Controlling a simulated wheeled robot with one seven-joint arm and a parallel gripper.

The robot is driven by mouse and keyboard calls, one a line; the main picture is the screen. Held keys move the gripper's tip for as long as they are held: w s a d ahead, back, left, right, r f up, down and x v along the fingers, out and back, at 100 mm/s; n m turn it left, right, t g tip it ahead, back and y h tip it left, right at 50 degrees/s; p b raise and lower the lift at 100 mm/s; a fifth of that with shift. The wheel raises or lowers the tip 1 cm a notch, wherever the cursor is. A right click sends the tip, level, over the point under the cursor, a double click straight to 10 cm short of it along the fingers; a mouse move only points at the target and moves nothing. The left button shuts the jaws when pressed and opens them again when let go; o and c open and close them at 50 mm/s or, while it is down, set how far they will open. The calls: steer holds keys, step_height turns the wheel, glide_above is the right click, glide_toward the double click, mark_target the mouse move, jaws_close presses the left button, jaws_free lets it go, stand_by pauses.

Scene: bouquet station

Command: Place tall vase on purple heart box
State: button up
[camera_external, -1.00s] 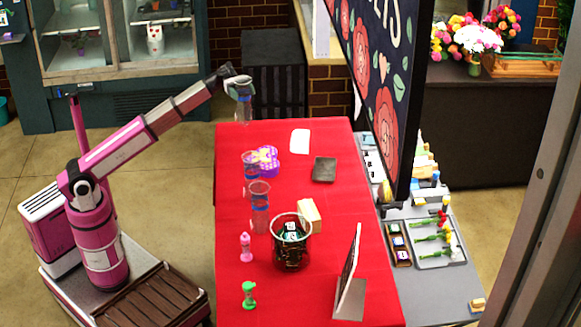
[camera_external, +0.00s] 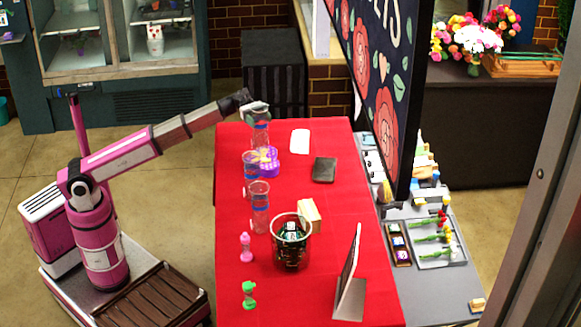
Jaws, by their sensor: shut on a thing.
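My gripper (camera_external: 257,116) is at the far left part of the red table, pointing down and shut on a clear tall vase (camera_external: 261,134). The vase is upright, with its lower end in front of or over the purple heart box (camera_external: 271,165). I cannot tell whether the vase touches the box. The box lies on the red cloth, partly hidden by the held vase and by another clear vase (camera_external: 250,163) standing close at its left.
A further clear vase (camera_external: 260,215) stands nearer on the red table (camera_external: 330,200), by a dark glass bucket (camera_external: 291,258). A pink bottle (camera_external: 246,247) and a green item (camera_external: 249,294) stand at the left edge. A dark square (camera_external: 324,170) and a white card (camera_external: 300,141) lie right of the box.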

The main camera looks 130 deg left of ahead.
steer(key=shift+f, duration=1.9)
steer(key=o, duration=1.7)
steer(key=shift+c, duration=0.2)
steer(key=shift+s, duration=0.15)
steer(key=v, duration=1.1)
steer(key=shift+s+a, duration=0.15)
steer(key=shift+s, duration=0.2)
